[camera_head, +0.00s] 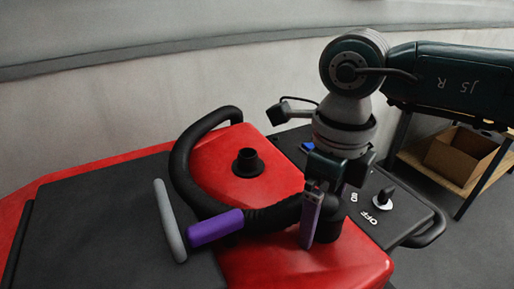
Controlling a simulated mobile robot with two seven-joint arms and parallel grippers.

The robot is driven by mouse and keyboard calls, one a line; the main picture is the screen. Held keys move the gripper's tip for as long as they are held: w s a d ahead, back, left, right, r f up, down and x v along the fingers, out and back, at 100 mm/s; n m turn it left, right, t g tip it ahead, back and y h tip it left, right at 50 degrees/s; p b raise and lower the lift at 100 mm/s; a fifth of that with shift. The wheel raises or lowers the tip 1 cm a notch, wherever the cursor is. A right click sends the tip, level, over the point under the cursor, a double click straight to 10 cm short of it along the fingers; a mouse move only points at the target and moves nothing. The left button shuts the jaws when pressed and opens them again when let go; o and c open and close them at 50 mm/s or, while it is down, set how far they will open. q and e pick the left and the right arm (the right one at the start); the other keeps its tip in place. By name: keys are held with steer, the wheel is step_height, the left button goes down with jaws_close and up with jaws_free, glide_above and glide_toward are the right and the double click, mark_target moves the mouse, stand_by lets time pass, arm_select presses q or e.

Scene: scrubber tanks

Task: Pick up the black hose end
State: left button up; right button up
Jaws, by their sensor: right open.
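The black hose (184,165) curves over the red machine top, and a purple sleeve (215,228) sits near its lower bend. From the sleeve the hose runs right to its black end (329,229), beneath my right gripper. My right gripper (318,218) points down at the hose end and is open. One of its fingers stands in front of the hose; the other is mostly hidden. I cannot tell whether the fingers touch the hose. My left gripper is not in view.
A short black port (248,163) stands up from the red top (275,262). A grey bar (170,220) lies left of the sleeve. A dark panel with a knob (384,198) and OFF marking is at right. A cardboard box (459,155) sits on a shelf behind.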

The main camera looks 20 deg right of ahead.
jaws_close()
stand_by(0.8)
